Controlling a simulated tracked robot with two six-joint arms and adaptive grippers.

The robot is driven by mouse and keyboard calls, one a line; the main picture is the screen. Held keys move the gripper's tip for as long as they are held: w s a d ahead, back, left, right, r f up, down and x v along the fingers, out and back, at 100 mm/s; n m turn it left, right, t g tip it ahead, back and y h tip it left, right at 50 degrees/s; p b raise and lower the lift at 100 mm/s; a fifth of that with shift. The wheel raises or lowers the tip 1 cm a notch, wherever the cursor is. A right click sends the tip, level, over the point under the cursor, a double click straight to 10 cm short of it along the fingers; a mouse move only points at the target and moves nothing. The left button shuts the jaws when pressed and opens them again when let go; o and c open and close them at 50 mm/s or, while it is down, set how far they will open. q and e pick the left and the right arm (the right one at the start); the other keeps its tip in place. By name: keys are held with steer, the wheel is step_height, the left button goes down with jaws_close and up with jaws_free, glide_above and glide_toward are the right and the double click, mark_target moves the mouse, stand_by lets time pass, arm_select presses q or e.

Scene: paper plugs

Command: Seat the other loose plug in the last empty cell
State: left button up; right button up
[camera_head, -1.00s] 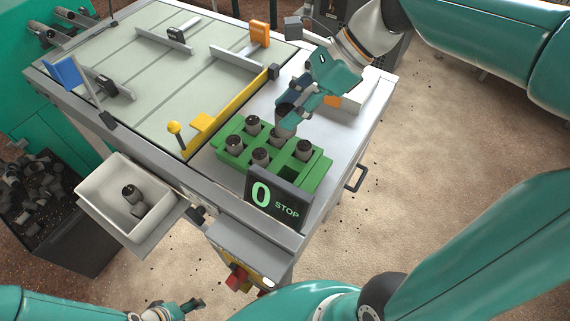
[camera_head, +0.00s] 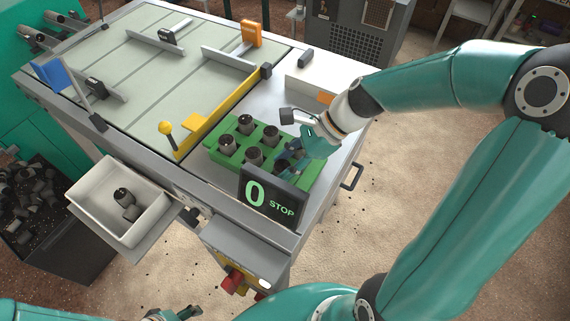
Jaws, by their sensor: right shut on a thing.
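The green rack (camera_head: 216,157) stands on the table's near right part, with grey, dark-topped plugs upright in its cells. A plug at the back (camera_head: 245,123), one at the left (camera_head: 227,144) and one at the front (camera_head: 254,156) show clearly. My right gripper (camera_head: 286,160) is low over the rack's right end, shut on a plug that its dark fingers mostly hide. I cannot tell how deep that plug sits. The gripper also covers the right-end cells. My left gripper (camera_head: 180,314) shows only partly at the bottom edge; its jaws are unclear.
A white bin (camera_head: 83,205) at the left holds grey plugs, one upright, one lying. A black sign (camera_head: 272,196) reading "0 STOP" stands before the rack. A yellow bar (camera_head: 222,113) with a knob borders the rack's left side. A pale box (camera_head: 318,88) stands behind.

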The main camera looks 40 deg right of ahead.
steer(key=shift+f, duration=0.2)
steer(key=o, duration=1.1)
steer(key=shift+r, duration=0.1)
steer(key=v, duration=1.2)
